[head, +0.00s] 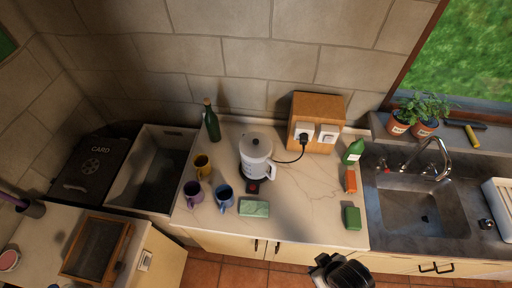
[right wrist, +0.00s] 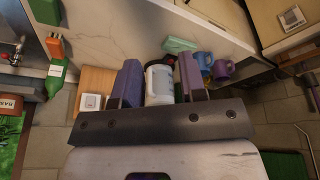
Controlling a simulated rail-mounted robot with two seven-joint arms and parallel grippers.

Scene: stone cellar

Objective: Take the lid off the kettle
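The white kettle (head: 254,160) stands upright on the counter, left of the wooden socket box. Its lid (head: 256,142), with a dark knob, sits on top. In the right wrist view the kettle (right wrist: 159,86) shows beyond and between the fingers, partly hidden by the gripper; its lid cannot be made out there. My right gripper (head: 340,270) is at the bottom of the head view, in front of the counter and well apart from the kettle. The right wrist view shows this gripper (right wrist: 160,82) open and empty. My left gripper is not in view.
Mugs (head: 224,194) and a green sponge (head: 254,209) stand in front of the kettle. A dark green bottle (head: 211,122) is behind left. A cord runs to the socket box (head: 322,108). A green bottle (head: 353,152) and the sink (head: 420,206) lie right.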

